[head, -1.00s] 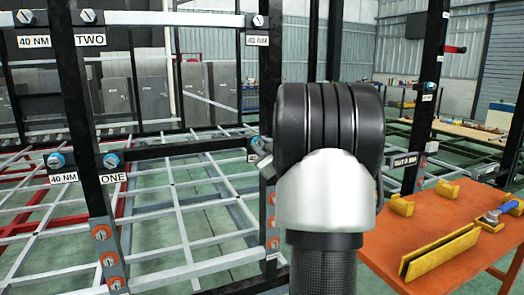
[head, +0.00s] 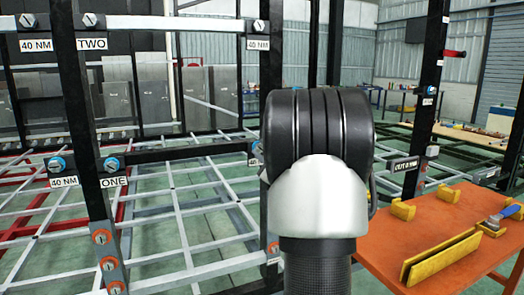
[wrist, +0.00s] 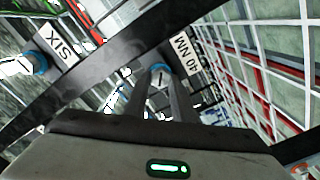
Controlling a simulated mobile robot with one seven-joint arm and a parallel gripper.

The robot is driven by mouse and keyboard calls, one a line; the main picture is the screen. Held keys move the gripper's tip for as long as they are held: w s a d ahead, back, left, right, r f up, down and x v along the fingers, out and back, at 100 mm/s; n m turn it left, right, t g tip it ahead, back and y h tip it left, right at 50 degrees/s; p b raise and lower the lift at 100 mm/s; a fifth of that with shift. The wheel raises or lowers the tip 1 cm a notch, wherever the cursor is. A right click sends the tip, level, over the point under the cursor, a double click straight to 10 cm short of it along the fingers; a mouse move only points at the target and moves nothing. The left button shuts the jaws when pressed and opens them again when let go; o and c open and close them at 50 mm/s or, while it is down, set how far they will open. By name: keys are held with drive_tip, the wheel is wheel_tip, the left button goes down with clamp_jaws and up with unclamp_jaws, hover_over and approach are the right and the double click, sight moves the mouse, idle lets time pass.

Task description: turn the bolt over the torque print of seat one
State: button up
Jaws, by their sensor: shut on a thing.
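Seat one's torque print, "40 NM" (head: 63,181), sits on the black frame at the left in the head view. A blue-collared bolt (head: 57,164) is just above it. A second blue-collared bolt (head: 112,164) is above the "ONE" print (head: 114,182). My gripper is hidden behind my arm there. In the wrist view my gripper (wrist: 160,88) is shut on a blue-collared bolt (wrist: 158,76) beside a "40 NM" print (wrist: 187,55). A "SIX" print (wrist: 58,43) with another blue-collared bolt (wrist: 38,63) is to its left.
Seat two's bolts (head: 90,20) are higher on the same frame. Orange bolts (head: 101,237) run down the post below. An orange table (head: 470,220) with yellow blocks (head: 403,209) stands at right. Black posts and bars surround the gripper.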

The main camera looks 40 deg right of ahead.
drive_tip(key=shift+r, duration=0.2)
drive_tip(key=o, duration=1.1)
drive_tip(key=shift+d+f, duration=0.1)
drive_tip(key=shift+f, duration=0.05)
drive_tip(key=shift+c, duration=0.2)
drive_tip(key=p+v, duration=0.2)
drive_tip(key=v, duration=1.5)
drive_tip(key=shift+s+a, duration=0.1)
drive_tip(key=shift+a, duration=0.1)
